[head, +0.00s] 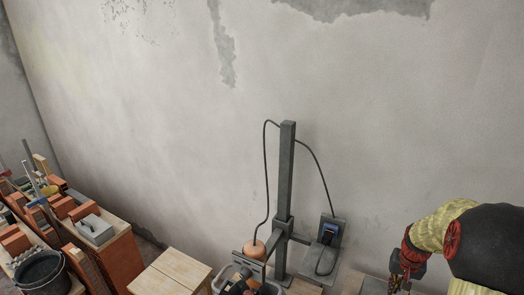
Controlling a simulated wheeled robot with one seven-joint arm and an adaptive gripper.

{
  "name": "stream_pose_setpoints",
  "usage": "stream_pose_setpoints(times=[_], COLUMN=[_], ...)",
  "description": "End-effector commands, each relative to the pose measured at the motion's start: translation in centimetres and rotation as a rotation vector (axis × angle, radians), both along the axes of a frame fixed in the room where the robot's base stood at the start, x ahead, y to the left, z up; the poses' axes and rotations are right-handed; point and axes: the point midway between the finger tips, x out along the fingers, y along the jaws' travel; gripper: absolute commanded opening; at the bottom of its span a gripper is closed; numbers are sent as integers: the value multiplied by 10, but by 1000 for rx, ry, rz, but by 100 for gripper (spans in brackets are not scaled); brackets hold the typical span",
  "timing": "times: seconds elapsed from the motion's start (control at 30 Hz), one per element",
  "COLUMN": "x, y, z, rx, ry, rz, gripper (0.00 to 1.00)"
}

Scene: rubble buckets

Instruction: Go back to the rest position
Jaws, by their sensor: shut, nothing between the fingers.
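My gripper (401,284) shows in the head view at the bottom right, dark with red parts. It points down and its fingers are close together, with nothing seen held. My arm, in a yellow sleeve with a black joint, bends over it from the right edge. The gripper is to the right of the grey metal post and apart from it. What lies directly under the fingertips is mostly cut off by the lower edge of the picture.
A grey post (286,190) with black cables and a blue-fronted box (331,232) stands before the plaster wall (150,110). A wooden table (172,274) is left of it. Bricks (118,255) and a black bucket (40,272) crowd the far left. The space above is clear.

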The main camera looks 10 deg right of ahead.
Motion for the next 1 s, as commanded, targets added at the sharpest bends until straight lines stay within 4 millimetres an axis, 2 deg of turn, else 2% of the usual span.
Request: stream_pose_setpoints(times=[0.13,0.2,0.3,0.47,0.7,0.9,1.0], x=[-20,-37,-54,-67,-91,-120,-132], y=[17,32,61,111,202,273,301], z=[-10,-10,9,39,82,104,112], rx=[45,71,82,71,10,-54,-87], ry=[51,83,99,95,30,-80,-156], rz=[-5,-9,12,81,252,428,517], gripper=[0,0,0,0,0,0,0])
